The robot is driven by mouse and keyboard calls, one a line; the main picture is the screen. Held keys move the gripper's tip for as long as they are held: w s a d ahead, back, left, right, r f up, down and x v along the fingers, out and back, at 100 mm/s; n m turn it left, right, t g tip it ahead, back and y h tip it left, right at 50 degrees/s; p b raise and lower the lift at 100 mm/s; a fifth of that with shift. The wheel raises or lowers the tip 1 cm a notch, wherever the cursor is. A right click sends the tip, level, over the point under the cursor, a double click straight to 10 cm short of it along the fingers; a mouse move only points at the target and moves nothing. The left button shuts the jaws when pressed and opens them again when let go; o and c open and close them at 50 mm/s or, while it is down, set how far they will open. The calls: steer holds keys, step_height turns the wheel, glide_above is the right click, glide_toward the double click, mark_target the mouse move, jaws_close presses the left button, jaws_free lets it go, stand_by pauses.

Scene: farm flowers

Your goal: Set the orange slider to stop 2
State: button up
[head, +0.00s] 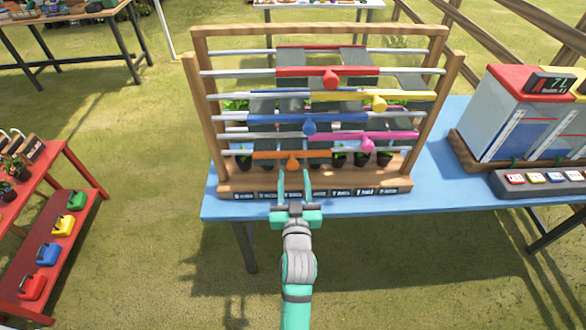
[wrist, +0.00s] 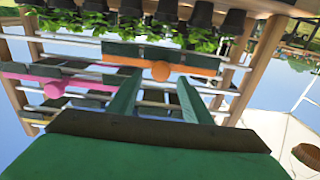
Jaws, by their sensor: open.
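The orange slider (head: 275,155) sits on the lowest rail of a wooden frame, left of the middle, with a round orange knob (head: 292,164) facing me. The slider also shows in the wrist view (wrist: 185,63), which looks upside down, with its knob (wrist: 161,71) beyond the fingertips. My gripper (head: 308,178) is open and empty in front of the frame's base, just right of and below the knob, apart from it. A row of small dark labels (head: 322,192) runs along the base. Their writing is too small to read.
Red (head: 310,71), yellow (head: 350,96), blue (head: 290,120) and pink (head: 365,138) sliders with knobs sit on higher rails. Potted plants (head: 363,157) stand behind the rails. The frame stands on a blue table (head: 440,195). A machine with a display (head: 548,83) stands at right.

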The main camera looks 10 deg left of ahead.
steer(key=shift+s+d, duration=0.25)
steer(key=shift+s, duration=1)
steer(key=shift+s+d, duration=0.25)
steer(key=shift+s, duration=1)
steer(key=s+d+f+m+h, duration=0.1)
steer(key=s+d+f, duration=0.15)
steer(key=s, duration=0.35)
steer(key=s+d+f+g+h, duration=0.1)
steer(key=s+f, duration=0.3)
steer(key=s, duration=0.2)
steer(key=s+d+f+m+h, duration=0.1)
steer(key=s+d+f, duration=0.15)
steer(key=s, duration=0.45)
steer(key=s+d+g, duration=0.1)
steer(key=s, duration=1.6)
steer(key=shift+s+d+r, duration=0.15)
steer(key=shift+s+r, duration=0.05)
steer(key=shift+s, duration=0.2)
